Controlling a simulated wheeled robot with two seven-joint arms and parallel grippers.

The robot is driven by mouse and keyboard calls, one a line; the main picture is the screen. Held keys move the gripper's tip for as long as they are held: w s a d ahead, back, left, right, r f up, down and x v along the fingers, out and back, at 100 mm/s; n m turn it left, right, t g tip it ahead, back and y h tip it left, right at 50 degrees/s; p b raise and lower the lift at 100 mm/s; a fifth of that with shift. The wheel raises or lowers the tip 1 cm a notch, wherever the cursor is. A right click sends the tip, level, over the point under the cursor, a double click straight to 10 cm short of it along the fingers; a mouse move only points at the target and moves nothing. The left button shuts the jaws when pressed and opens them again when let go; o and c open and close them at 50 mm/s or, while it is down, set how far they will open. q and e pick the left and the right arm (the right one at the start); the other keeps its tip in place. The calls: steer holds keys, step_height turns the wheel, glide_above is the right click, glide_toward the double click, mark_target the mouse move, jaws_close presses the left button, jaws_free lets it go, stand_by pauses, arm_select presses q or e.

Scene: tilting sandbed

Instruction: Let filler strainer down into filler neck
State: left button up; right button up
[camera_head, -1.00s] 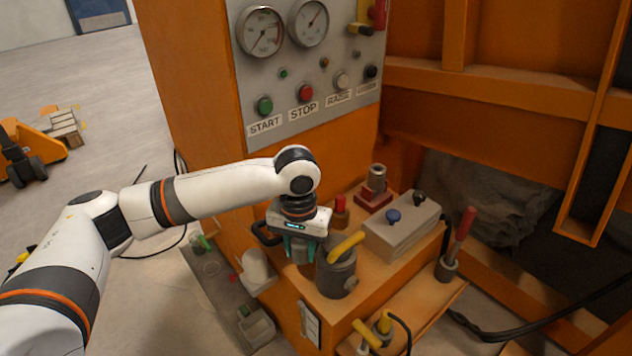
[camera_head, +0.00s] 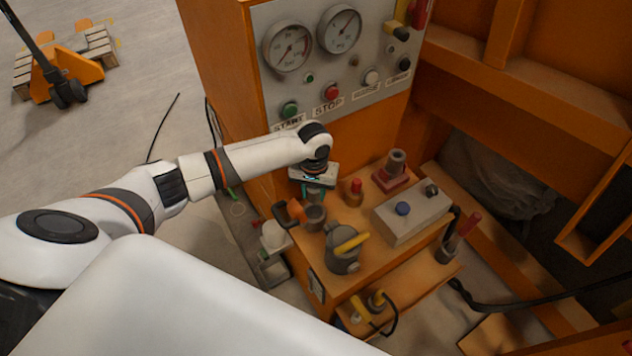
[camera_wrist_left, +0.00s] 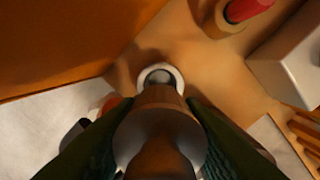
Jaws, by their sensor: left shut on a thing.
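My left gripper (camera_head: 315,193) points down above the orange deck, its teal fingers shut on the filler strainer. In the left wrist view the strainer (camera_wrist_left: 158,130) is a brownish, round, stepped body between the dark green fingers (camera_wrist_left: 158,142). The filler neck (camera_wrist_left: 160,68) shows beyond it as a pale ring with a dark opening. The strainer covers the ring's near side; I cannot tell whether its end is inside or still above. In the head view a dark grey cylinder (camera_head: 314,218) shows just under the fingers; whether it is strainer or neck is unclear. My right gripper is out of view.
A red knob (camera_head: 356,187) and a grey valve box (camera_head: 405,217) stand right of the gripper. A grey pot with a yellow handle (camera_head: 342,258) stands in front. An orange-brown part (camera_head: 290,212) lies close left. The gauge panel (camera_head: 340,80) rises behind.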

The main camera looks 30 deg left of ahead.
arm_select(q)
steer(key=shift+r+p, duration=0.15)
steer(key=shift+p, duration=0.65)
step_height(320, 180, down, 6)
steer(key=b, duration=0.3)
stand_by(0.5)
steer(key=shift+p, duration=0.75)
stand_by(1.0)
steer(key=shift+f+b, duration=0.3)
steer(key=shift+f, duration=0.75)
